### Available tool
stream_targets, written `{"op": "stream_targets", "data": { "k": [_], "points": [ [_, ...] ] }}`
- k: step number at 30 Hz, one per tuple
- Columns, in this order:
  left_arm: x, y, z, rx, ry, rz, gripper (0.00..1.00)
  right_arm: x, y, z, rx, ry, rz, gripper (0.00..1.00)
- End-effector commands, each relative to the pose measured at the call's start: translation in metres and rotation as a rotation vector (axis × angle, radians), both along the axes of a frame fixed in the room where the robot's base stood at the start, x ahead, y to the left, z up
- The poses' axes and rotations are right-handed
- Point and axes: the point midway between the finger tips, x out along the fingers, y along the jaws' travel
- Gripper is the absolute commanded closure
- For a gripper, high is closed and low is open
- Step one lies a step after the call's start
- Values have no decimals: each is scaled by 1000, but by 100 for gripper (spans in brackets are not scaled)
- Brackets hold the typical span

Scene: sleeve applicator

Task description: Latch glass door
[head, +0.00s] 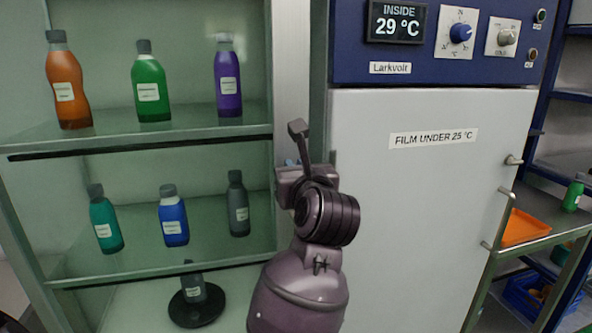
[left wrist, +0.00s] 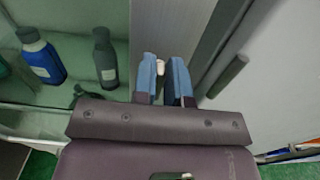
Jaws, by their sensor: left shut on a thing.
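The glass-fronted cabinet (head: 140,268) fills the left of the head view, with its pale right frame post (head: 292,70) beside my left gripper (head: 290,163). That gripper is mostly hidden behind my own wrist in the head view. In the left wrist view its two blue fingers (left wrist: 161,82) are closed around a small pale piece (left wrist: 160,68), seen only at its tip. This piece is at the cabinet's right edge; I cannot tell whether it is the latch. A dark grey bar (left wrist: 229,76) is right of the fingers. My right gripper is not in view.
Several bottles stand on the cabinet shelves, including a purple one (head: 228,80) and a grey one (head: 238,205). A grey-white appliance (head: 420,210) with a blue control panel is close on the right. Beyond it a bench holds an orange tray (head: 524,228).

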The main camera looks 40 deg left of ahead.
Motion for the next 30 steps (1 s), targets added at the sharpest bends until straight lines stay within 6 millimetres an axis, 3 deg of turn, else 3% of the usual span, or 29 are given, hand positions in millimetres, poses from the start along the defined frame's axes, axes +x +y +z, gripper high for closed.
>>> {"op": "stream_targets", "data": {
  "k": [11,18,24,30],
  "points": [
    [1,0,2,36,42,0,100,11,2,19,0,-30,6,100],
    [3,-2,4,135,162,1,100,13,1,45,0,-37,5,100],
    [6,-5,3,257,304,0,100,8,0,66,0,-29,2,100],
    [8,-6,0,380,447,0,100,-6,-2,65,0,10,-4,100]
  ]
}}
